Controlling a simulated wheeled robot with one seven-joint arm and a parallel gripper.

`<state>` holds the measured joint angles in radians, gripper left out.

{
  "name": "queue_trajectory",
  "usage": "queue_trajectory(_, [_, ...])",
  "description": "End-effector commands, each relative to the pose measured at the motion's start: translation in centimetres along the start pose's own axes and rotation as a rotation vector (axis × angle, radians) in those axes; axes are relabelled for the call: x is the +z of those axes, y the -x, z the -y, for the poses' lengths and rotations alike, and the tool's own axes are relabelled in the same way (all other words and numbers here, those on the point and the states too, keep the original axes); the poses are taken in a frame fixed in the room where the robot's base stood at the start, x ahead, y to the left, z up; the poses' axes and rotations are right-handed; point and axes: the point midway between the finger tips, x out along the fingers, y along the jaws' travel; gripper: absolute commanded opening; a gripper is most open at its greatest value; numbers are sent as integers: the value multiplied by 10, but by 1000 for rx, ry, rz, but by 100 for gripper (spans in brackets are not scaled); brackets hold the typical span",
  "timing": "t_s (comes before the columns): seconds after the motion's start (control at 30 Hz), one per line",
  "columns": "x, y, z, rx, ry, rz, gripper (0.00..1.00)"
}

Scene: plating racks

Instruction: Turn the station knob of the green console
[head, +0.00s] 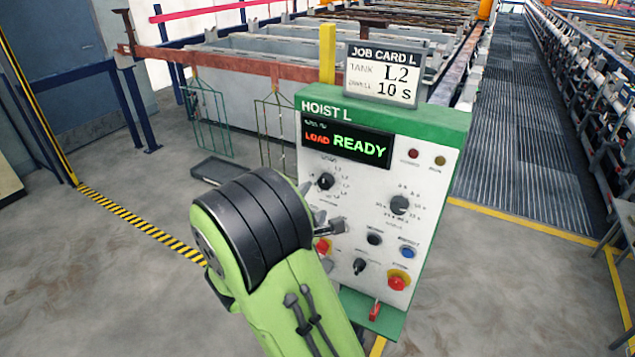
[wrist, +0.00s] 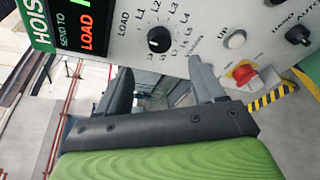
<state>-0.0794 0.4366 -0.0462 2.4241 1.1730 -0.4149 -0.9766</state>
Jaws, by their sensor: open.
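The green console (head: 455,122), labelled HOIST L, has a white sloped panel. Its display (head: 345,143) shows LOAD in red and READY in green. The station knob (head: 326,181) is the small black dial at the panel's upper left. In the wrist view the knob (wrist: 160,40) is ringed by LOAD, L1, L2 and further marks; its white pointer appears on the LOAD side. My gripper (wrist: 160,68) is open and empty, its fingertips spread just below the knob and apart from it. In the head view my gripper (head: 327,222) is partly hidden by my arm.
A job card (head: 383,75) on top reads TANK L2, 10 S. A timer knob (head: 400,204), a red button (head: 398,281) and smaller switches share the panel. Another red button (wrist: 243,74) is close to the right finger. Wire racks (head: 207,118) hang behind.

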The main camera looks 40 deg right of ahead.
Motion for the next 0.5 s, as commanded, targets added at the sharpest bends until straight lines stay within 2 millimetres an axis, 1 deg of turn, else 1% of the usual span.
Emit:
queue_trajectory(0.03, [3,-14,-1,-5,-1,6,68])
queue_trajectory(0.1, [3,-31,-2,-4,-2,5,68])
queue_trajectory(0.2, [3,-56,-2,-4,-3,4,68])
queue_trajectory(0.3, [3,-76,-2,-3,-3,3,68])
queue_trajectory(0.4, [2,-89,-2,-1,-3,1,68])
queue_trajectory(0.5, [1,-95,-1,0,-3,0,68])
